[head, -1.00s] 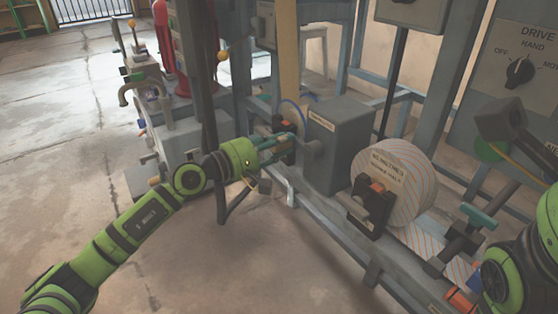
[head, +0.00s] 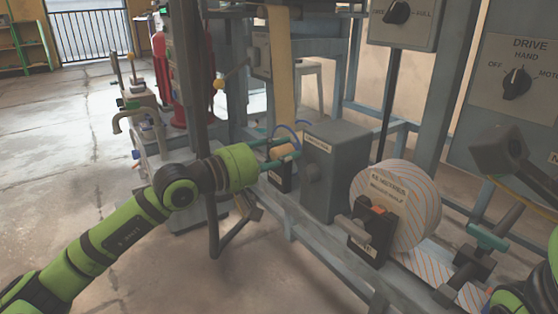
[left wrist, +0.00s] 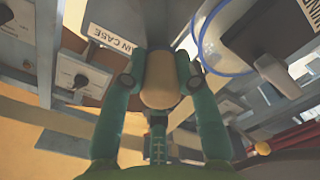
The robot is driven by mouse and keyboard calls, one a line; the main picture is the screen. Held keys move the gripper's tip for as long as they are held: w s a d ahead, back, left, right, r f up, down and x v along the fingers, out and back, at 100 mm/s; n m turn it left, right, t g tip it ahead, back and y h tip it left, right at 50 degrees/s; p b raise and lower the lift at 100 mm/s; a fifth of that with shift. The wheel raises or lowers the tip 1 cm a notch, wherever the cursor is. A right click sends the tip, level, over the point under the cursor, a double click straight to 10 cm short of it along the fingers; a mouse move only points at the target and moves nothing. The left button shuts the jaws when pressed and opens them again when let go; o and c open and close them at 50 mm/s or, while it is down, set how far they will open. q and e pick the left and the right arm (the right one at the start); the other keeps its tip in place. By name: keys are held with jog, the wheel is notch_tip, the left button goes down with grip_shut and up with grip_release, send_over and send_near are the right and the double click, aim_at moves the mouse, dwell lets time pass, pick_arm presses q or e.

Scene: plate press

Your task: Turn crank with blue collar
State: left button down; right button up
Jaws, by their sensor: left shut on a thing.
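My left gripper (head: 286,150) reaches in from the left to the near-left side of a grey box (head: 334,170). In the left wrist view its two green fingers (left wrist: 161,78) are shut on a tan, rounded crank handle (left wrist: 161,90). The handle also shows as a tan patch between the fingers in the head view (head: 285,154). A grey hub (head: 313,169) sits on the box beside the fingertips. I cannot make out a blue collar on this crank.
A striped drum (head: 408,205) and an orange-topped bracket (head: 368,225) stand right of the box. Open floor (head: 215,285) lies at the front left.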

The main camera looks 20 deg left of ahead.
pick_arm(q)
jog(key=shift+s+r+m, duration=0.1)
jog(key=shift+r+m, duration=0.35)
jog(key=shift+m, duration=0.25)
jog(key=shift+r, duration=0.1)
jog(key=c, duration=1)
grip_release()
jog(key=shift+o, duration=0.2)
jog(key=shift+d, duration=0.15)
jog(key=shift+f, duration=0.2)
jog(key=shift+s, duration=0.25)
jog(key=v, duration=1.1)
jog(key=shift+s+a, duration=0.2)
jog(key=shift+a, duration=0.1)
